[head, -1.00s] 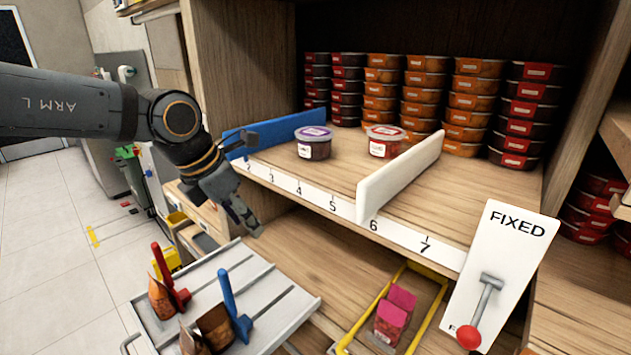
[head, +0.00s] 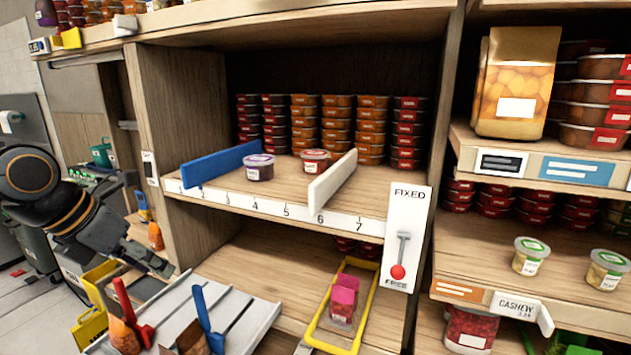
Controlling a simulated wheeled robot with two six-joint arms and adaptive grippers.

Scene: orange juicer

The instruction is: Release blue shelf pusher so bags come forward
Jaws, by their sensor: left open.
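The blue board (head: 220,164) stands upright on the numbered shelf near marks 1 and 2. A purple-lidded tub (head: 259,168) and a red-lidded tub (head: 315,161) stand between it and the white divider (head: 332,181) near mark 6. A white FIXED/FREE plate (head: 408,215) carries a lever whose red knob (head: 398,271) points down, just above the word FREE. A pink bag (head: 343,298) sits in a yellow frame (head: 322,340) on the lower shelf. My left gripper (head: 160,265) is open and empty, left of the shelf and apart from the board. My right gripper is out of view.
A grey slotted tray (head: 250,300) with scoops and brown bags stands in front at lower left. Stacked tubs (head: 320,125) fill the shelf back. At right, shelves hold a golden bag (head: 518,80) and more tubs. The lower shelf's middle is partly clear.

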